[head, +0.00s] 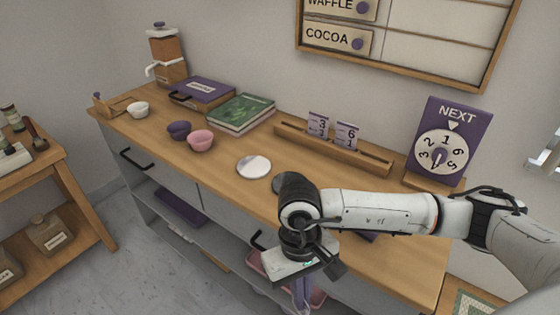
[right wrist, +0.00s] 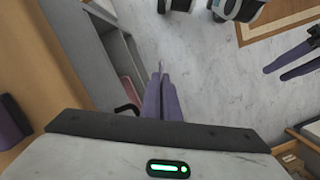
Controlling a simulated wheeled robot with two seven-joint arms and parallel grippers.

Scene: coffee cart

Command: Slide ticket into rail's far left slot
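The wooden rail (head: 345,153) lies along the back of the counter. Two purple-and-white tickets stand in it, one marked 3 (head: 318,125) and one marked 6 (head: 347,136). The rail's left end is bare. My right gripper (head: 304,294) hangs in front of the counter's front edge, pointing down, well apart from the rail. In the right wrist view its purple fingers (right wrist: 161,95) are together, with no ticket clearly seen between them. My left gripper (right wrist: 293,62) shows at the right of that view, its fingers a little apart and empty.
A purple NEXT dial stand (head: 447,142) stands right of the rail. A green book (head: 241,112), pink bowl (head: 201,141), purple bowl (head: 179,130) and pale disc (head: 254,167) are to its left. A dark purple item (head: 366,236) is partly hidden behind my right arm.

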